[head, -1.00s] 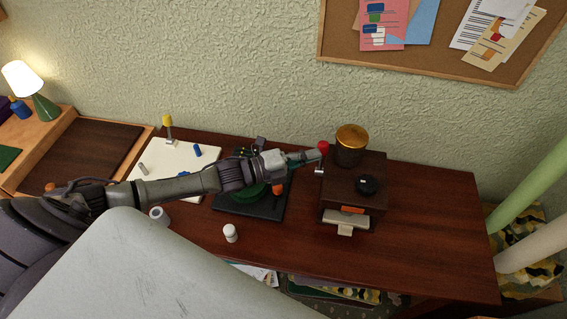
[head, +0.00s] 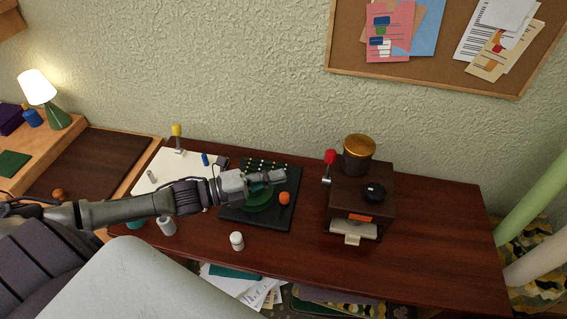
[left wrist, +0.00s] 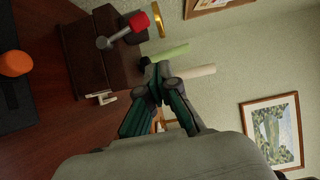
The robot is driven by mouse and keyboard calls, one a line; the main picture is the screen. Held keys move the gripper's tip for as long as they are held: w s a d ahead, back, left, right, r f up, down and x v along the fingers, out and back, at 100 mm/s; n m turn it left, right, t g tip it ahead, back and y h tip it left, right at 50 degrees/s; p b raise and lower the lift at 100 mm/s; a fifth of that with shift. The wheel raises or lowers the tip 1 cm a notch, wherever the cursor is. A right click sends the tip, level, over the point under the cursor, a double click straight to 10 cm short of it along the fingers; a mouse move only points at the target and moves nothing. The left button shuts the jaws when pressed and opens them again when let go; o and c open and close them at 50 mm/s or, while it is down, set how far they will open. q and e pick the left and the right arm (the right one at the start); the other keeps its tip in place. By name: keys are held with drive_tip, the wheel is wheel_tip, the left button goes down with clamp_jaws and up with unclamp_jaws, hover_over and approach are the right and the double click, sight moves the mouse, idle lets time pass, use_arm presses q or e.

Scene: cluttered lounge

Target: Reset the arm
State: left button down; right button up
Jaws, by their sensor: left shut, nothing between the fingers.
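My left arm reaches in from the left in the head view. Its gripper (head: 278,175) is shut and empty, above the black board (head: 236,214) on the dark wood table (head: 430,232). The gripper also shows in the left wrist view (left wrist: 156,72), its fingers together. It is apart from the brown machine (head: 343,192), which stands to its right. The machine has an upright red-tipped lever (head: 330,158) on its left side, a gold-lidded canister and a black knob. The lever also shows in the left wrist view (left wrist: 140,22). My right gripper is not in view.
A small white bottle (head: 237,241) and a grey cylinder (head: 167,226) stand near the table's front edge. An orange ball (head: 284,198) sits on the black board. A white board (head: 158,178) with a yellow-topped post lies left. The table's right part is clear.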

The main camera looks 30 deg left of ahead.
use_arm(q)
drive_tip(key=s+d+f+n+g+y, duration=0.2)
drive_tip(key=s+d+f+n+y, duration=0.2)
drive_tip(key=d+f+n+y, duration=0.65)
drive_tip(key=s+a+n+g+y, duration=0.1)
drive_tip(key=s+a+n+g, duration=0.25)
drive_tip(key=s+n, duration=0.4)
drive_tip(key=s+a+n+g+y, duration=0.1)
drive_tip(key=s+a+n+g, duration=0.25)
drive_tip(key=s+n, duration=0.45)
wheel_tip(320, 180, down, 24)
drive_tip(key=s+m+g, duration=0.1)
drive_tip(key=m+g, duration=0.1)
drive_tip(key=s+a+f+g, duration=0.1)
drive_tip(key=s+a+f, duration=0.1)
drive_tip(key=s+f, duration=1.5)
drive_tip(key=shift+s+a+f, duration=0.2)
drive_tip(key=shift+s+f, duration=0.15)
drive_tip(key=shift+f, duration=0.1)
